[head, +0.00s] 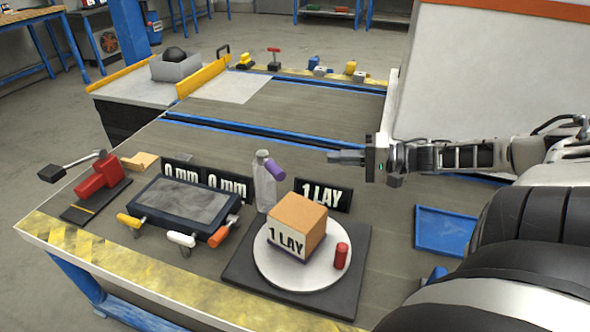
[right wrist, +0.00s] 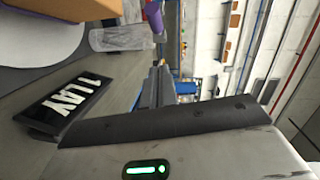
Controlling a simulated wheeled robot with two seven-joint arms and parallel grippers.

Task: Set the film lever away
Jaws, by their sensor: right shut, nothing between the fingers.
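On the bench at the left, a red block (head: 100,176) carries a lever arm with a black grip (head: 51,173). A dark panel (head: 184,207) has a yellow lever (head: 129,220), a white lever (head: 181,239) and an orange-red lever (head: 224,232) along its front. I cannot tell which of these is the film lever. My right gripper (head: 331,157) is shut and empty above the bench, right of the clear bottle and apart from every lever. Its fingers also show in the right wrist view (right wrist: 154,88). My left gripper is not in view.
A cardboard box (head: 299,218) and a red cylinder (head: 341,256) stand on a white disc (head: 266,272). A clear bottle with a purple part (head: 265,185) and a "1 LAY" sign (head: 337,196) stand behind. A blue tray (head: 443,232) lies at right.

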